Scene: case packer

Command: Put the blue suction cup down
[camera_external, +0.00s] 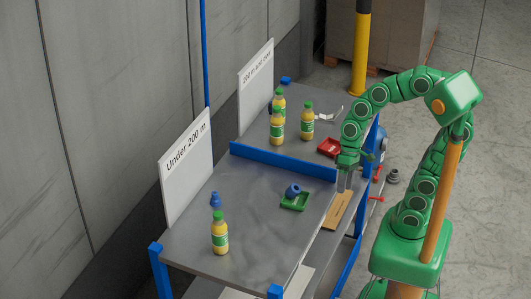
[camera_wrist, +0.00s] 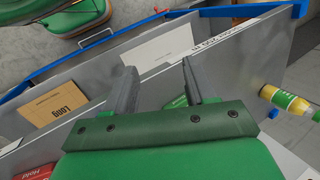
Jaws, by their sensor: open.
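A small blue suction-cup-like piece (camera_external: 216,199) stands on the near grey table top behind a bottle. Another blue rounded piece (camera_external: 292,190) sits on a green tray (camera_external: 298,203) farther right; I cannot tell for sure which is the suction cup. My gripper (camera_external: 345,181) hangs fingers down at the table's right edge, apart from both pieces. In the wrist view my gripper (camera_wrist: 157,80) has its fingers spread with nothing between them. A small blue bit (camera_wrist: 273,113) shows beside a bottle there.
One yellow bottle (camera_external: 219,236) stands on the near table top. A blue divider (camera_external: 282,162) separates it from the far part, with several bottles and a red tray (camera_external: 329,147). A sign "Under 200 m" (camera_external: 186,168) stands at left. A tan "Long" card (camera_wrist: 55,103) lies near the edge.

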